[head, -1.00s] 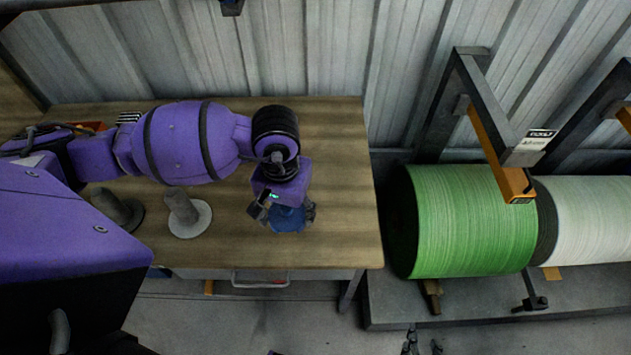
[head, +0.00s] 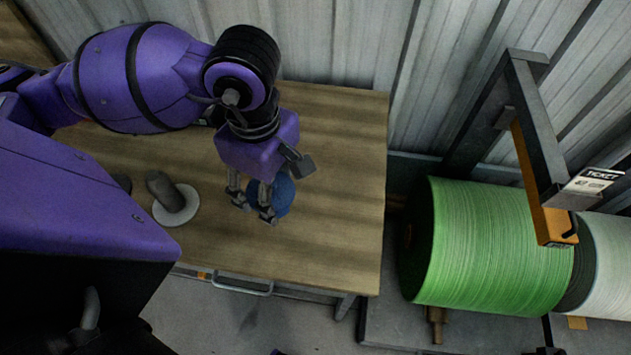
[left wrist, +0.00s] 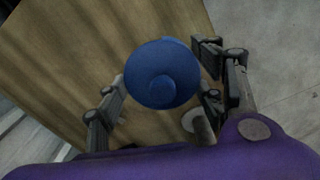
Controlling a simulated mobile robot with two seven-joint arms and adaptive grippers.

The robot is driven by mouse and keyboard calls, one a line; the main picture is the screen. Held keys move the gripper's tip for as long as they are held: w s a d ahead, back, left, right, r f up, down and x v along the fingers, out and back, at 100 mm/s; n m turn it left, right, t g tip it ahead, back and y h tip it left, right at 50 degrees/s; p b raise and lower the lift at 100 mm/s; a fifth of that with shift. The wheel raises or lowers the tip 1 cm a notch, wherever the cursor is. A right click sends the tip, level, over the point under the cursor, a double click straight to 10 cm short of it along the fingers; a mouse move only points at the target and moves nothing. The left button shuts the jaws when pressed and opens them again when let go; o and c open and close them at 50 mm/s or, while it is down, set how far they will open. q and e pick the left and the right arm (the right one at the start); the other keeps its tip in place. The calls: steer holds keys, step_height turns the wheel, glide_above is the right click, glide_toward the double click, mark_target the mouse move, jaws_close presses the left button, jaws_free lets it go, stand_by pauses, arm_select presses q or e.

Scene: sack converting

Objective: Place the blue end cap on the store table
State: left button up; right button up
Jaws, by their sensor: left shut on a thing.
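The blue end cap (head: 284,194) is at my left gripper (head: 253,204), over the right part of the wooden table (head: 330,215). In the left wrist view the cap (left wrist: 160,75) shows as a round blue disc with a raised round middle, between the two fingers. The left gripper is shut on it, and the cap appears to be held above the tabletop. In the head view the gripper's fingers and body hide part of the cap. My right gripper is not in view.
A grey plug on a white round flange (head: 173,200) stands on the table to the left of the gripper. A darker piece is mostly hidden behind my arm. A green roll (head: 490,245) on a rack stands right of the table. The table's right end is clear.

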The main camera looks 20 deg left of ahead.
arm_select(q)
steer(key=shift+w+d+f+b, duration=0.55)
steer(key=shift+f+b, duration=0.05)
steer(key=shift+f, duration=0.15)
steer(key=w+d+f+p, duration=0.1)
steer(key=w+d+f, duration=0.1)
steer(key=w+d, duration=0.25)
glide_above(337, 205)
steer(key=f, duration=0.3)
steer(key=s+f, duration=0.1)
steer(key=f, duration=0.1)
steer(key=shift+a, duration=0.35)
steer(key=shift+w+d+f, duration=0.2)
steer(key=shift+w+f, duration=0.05)
steer(key=shift+f, duration=0.1)
steer(key=f, duration=0.3)
steer(key=shift+w+d+f, duration=0.15)
steer(key=shift+w+d, duration=0.05)
steer(key=shift+f, duration=0.45)
steer(key=o, duration=1)
steer(key=shift+o, duration=0.3)
steer(key=shift+r, duration=0.1)
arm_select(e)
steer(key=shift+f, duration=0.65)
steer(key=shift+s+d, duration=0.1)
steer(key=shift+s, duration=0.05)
